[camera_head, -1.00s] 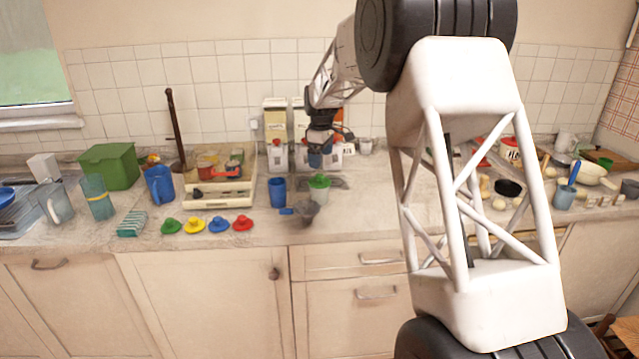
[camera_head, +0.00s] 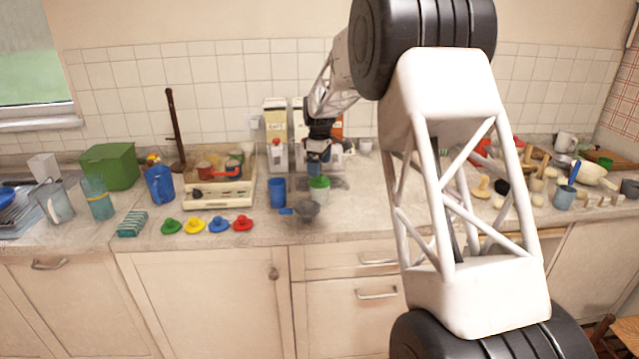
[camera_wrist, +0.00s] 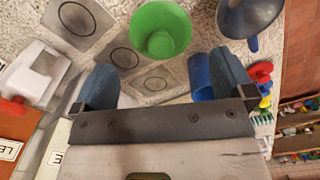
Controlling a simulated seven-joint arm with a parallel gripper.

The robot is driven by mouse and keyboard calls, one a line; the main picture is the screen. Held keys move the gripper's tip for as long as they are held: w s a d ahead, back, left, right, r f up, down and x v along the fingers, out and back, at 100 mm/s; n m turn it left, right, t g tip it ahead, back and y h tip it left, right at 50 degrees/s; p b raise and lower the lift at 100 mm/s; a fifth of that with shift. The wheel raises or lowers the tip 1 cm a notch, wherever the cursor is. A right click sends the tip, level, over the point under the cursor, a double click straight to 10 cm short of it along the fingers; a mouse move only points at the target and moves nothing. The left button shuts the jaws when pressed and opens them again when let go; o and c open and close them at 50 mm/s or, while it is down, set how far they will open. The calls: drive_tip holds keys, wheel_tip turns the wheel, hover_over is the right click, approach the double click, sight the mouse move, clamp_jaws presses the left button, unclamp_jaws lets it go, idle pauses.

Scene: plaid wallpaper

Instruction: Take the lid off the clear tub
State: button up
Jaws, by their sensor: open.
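My gripper (camera_head: 318,170) is open and empty, close above and slightly behind the lid.
A blue cup (camera_head: 277,190) stands just left of the tub. A grey pan-like piece (camera_head: 307,210) lies in front. Cartons (camera_head: 276,125) and white containers stand behind my gripper. Coloured lids (camera_head: 219,225) and a cream tray (camera_head: 217,197) are further left.

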sight(320, 180)
drive_tip(key=shift+f, duration=0.1)
drive_tip(key=shift+f, duration=2.5)
drive_tip(key=shift+c, duration=0.5)
drive_tip(key=c, duration=0.7)
